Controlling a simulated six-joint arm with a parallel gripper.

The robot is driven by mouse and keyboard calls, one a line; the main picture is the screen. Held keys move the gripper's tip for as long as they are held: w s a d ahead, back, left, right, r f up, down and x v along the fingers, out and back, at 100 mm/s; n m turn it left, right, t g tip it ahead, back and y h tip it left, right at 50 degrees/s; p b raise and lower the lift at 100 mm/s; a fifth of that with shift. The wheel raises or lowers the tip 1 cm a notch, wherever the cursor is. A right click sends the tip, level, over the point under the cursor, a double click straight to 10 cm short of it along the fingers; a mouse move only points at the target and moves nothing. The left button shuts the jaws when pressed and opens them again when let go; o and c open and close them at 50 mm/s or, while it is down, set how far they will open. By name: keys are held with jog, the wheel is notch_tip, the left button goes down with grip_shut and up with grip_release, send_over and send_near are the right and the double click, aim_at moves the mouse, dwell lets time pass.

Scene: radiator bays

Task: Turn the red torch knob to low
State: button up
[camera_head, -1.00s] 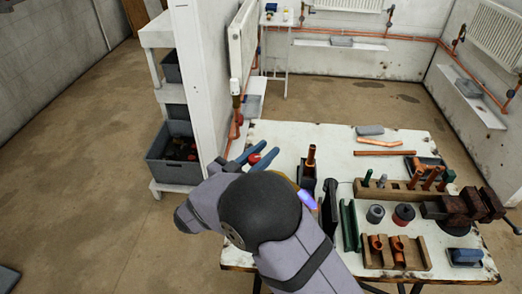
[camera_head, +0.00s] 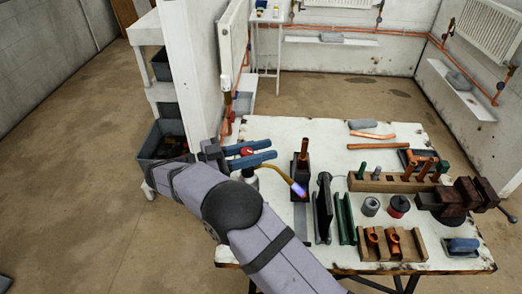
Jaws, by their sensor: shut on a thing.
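The red torch knob (camera_head: 247,151) shows between the two blue fingers of my gripper (camera_head: 254,154). The gripper is shut on the knob, with its fingers pointing to the right and slightly up. The torch's brass neck (camera_head: 279,174) curves right and down from beneath the fingers and ends in a small blue-violet flame (camera_head: 298,189). My arm and the fingers hide most of the torch body. Any marks for the knob's settings cannot be made out.
An upright copper pipe (camera_head: 304,148) stands in a dark holder close to the flame. Right of it on the white bench (camera_head: 300,130) are a green rack (camera_head: 345,217), wooden pipe blocks (camera_head: 375,260) and a vise (camera_head: 455,200). A white wall end rises behind the gripper.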

dwell(0.3)
jog(key=o, duration=1.1)
jog(key=shift+c, duration=0.2)
jog(key=shift+r, duration=0.15)
notch_tip(320, 180, up, 10)
jog(key=p, duration=0.1)
